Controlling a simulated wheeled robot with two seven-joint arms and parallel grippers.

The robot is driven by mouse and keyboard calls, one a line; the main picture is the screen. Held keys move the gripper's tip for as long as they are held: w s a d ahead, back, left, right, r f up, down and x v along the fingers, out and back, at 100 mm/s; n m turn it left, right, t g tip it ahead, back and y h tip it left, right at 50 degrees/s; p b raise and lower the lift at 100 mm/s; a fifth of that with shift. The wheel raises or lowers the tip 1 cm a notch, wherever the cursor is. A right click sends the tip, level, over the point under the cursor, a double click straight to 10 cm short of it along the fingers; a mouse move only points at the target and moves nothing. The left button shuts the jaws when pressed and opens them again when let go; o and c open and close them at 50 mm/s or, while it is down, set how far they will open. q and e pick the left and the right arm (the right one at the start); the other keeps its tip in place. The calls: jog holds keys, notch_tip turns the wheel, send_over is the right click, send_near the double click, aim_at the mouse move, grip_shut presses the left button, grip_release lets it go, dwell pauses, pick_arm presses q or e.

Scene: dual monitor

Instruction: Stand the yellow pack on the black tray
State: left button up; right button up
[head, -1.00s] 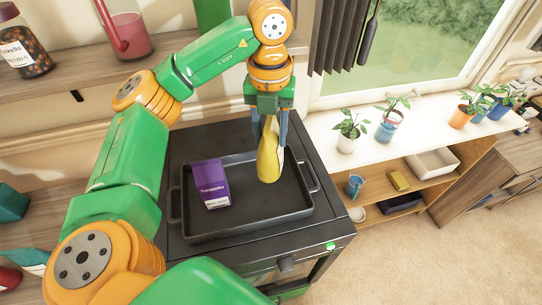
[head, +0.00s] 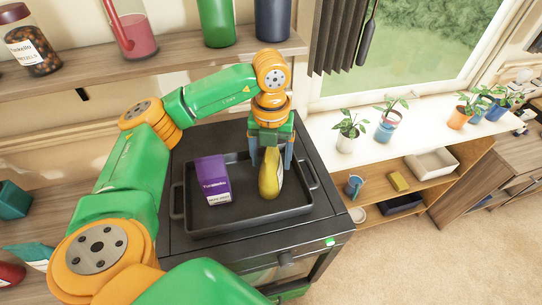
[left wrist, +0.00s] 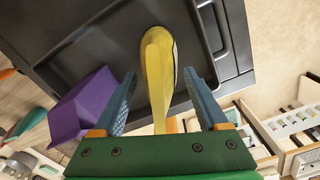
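The yellow pack (head: 270,180) stands roughly upright on the right part of the black tray (head: 190,226). My left gripper (head: 271,164) is above it, pointing down, with its two fingers on either side of the pack's upper part. In the left wrist view, the yellow pack (left wrist: 157,65) sits between the spread fingers (left wrist: 159,78), with a gap on each side. The black tray (left wrist: 95,45) lies beneath it. My right gripper is not in view.
A purple pack (head: 212,182) stands on the tray's left part, near the yellow one. The tray rests on a black stove (head: 325,225). A wooden shelf (head: 200,60) with jars and bottles is behind. Potted plants line the white counter (head: 365,150) at right.

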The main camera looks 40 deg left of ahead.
pick_arm(q)
jog(key=shift+w+r, duration=0.1)
jog(key=shift+r, duration=0.15)
notch_tip(320, 180, up, 4)
jog(key=shift+r+b, duration=0.1)
jog(key=shift+b, duration=0.25)
notch_tip(320, 180, up, 8)
jog(key=shift+f+p, duration=0.2)
jog(key=shift+p, duration=1)
jog(key=shift+f, duration=0.1)
